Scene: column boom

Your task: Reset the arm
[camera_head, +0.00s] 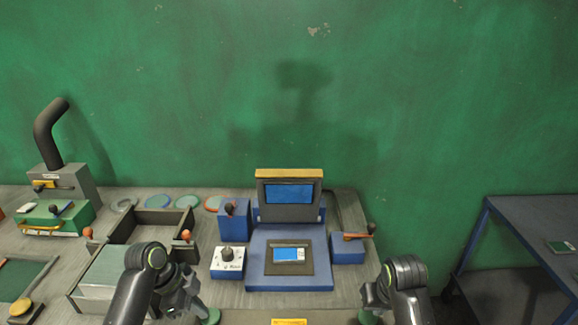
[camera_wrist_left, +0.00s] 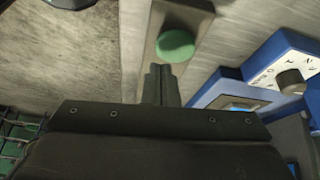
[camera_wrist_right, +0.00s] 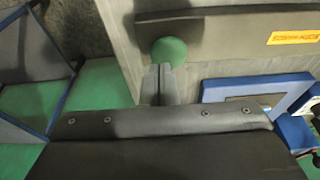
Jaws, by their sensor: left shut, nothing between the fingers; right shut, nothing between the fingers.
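My left arm comes in from the lower left in the head view. Its gripper (camera_head: 176,304) is over the front of the workbench (camera_head: 120,190). In the left wrist view the fingers (camera_wrist_left: 160,84) are together and empty, pointing towards a round green button (camera_wrist_left: 175,45). My right gripper (camera_head: 372,300) is at the front right of the bench. In the right wrist view its fingers (camera_wrist_right: 157,84) are together and empty, close to another round green button (camera_wrist_right: 169,52) in the picture. I cannot tell whether either gripper touches its button.
A blue console (camera_head: 258,245) with screens stands mid-bench, with a white dial box (camera_head: 227,260) at its left. A grey open box (camera_head: 150,218) and a machine with a black pipe (camera_head: 46,135) are further left. A blue table (camera_head: 520,215) stands right, apart from the bench.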

